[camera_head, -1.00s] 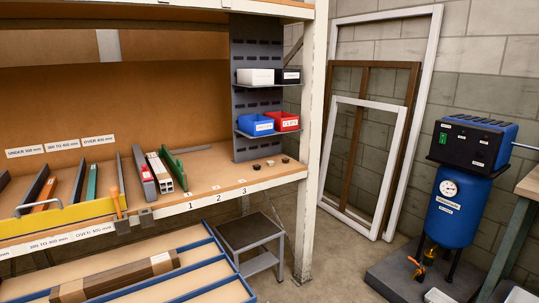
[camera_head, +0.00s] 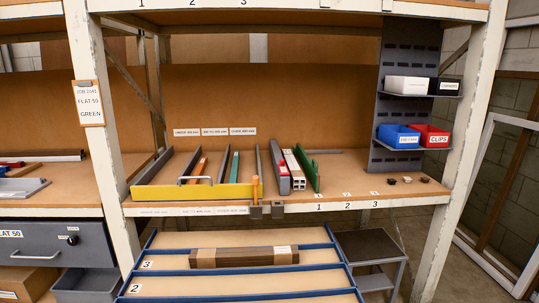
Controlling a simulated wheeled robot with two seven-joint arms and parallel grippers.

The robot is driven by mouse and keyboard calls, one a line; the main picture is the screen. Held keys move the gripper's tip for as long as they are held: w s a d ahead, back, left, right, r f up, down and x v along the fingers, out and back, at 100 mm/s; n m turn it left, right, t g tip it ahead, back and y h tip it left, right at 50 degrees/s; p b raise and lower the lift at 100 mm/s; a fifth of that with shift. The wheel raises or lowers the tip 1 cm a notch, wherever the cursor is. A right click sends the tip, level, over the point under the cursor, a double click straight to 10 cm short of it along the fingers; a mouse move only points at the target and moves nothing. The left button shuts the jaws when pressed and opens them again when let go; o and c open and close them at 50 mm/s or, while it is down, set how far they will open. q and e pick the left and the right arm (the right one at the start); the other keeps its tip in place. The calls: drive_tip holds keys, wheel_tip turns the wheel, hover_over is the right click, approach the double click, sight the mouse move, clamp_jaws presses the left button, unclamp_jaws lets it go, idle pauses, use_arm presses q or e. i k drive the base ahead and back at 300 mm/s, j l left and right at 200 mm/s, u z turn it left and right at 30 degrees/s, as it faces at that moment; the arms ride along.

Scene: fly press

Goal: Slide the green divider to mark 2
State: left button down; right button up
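The green divider (camera_head: 306,168) stands upright on the wooden shelf, right of a white profile bundle (camera_head: 293,168). Its front end is close to mark 1 (camera_head: 319,207) on the shelf's front edge. Mark 2 (camera_head: 347,206) is a short way to its right, and mark 3 (camera_head: 375,204) is further right. The shelf (camera_head: 400,188) is bare between the divider and some small dark pieces. Neither of my grippers shows in the head view.
A grey perforated panel (camera_head: 382,98) carries blue (camera_head: 398,137) and red (camera_head: 427,136) bins. A yellow-fronted rack (camera_head: 190,192) holds strips at left. An orange-handled tool (camera_head: 255,190) hangs at the edge. Blue-edged trays (camera_head: 240,283) lie below; a dark step stool (camera_head: 370,246) stands right.

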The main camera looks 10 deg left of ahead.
sight(311, 172)
drive_tip(key=i+l+u, duration=0.35)
drive_tip(key=l, duration=0.2)
drive_tip(key=i+l+u, duration=0.35)
drive_tip(key=l, duration=0.3)
drive_tip(key=i+l+u, duration=0.1)
drive_tip(key=l+u, duration=0.25)
drive_tip(key=l, duration=0.3)
drive_tip(key=l+u, duration=0.3)
drive_tip(key=l, duration=0.45)
drive_tip(key=l+u, duration=0.35)
drive_tip(key=l, duration=0.45)
drive_tip(key=i, duration=0.05)
